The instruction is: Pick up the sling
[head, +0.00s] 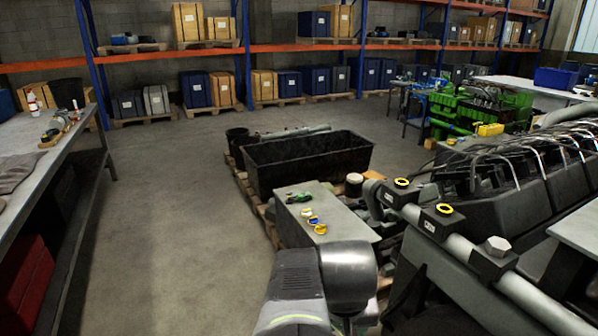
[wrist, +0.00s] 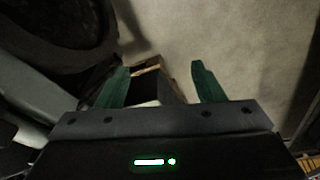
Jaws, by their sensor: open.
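I cannot make out a sling for certain in either view. A small green item (head: 298,198) lies on the grey box top (head: 345,222) in the head view, with several small yellow, blue and white pieces (head: 313,220) beside it. A grey folded cloth (head: 14,171) lies on the left bench. My gripper (wrist: 160,67) shows in the wrist view with its two green fingers apart and nothing held between them. Beyond the fingers is a dark block with a brown edge (wrist: 152,66), and bare floor. In the head view my arm hides the area in front of it.
A black open bin (head: 307,160) stands on a pallet behind the grey box. A large engine (head: 500,190) with pipes fills the right side. A steel workbench (head: 60,150) stands at left, with red boxes (head: 22,285) below. The floor (head: 180,220) between is clear.

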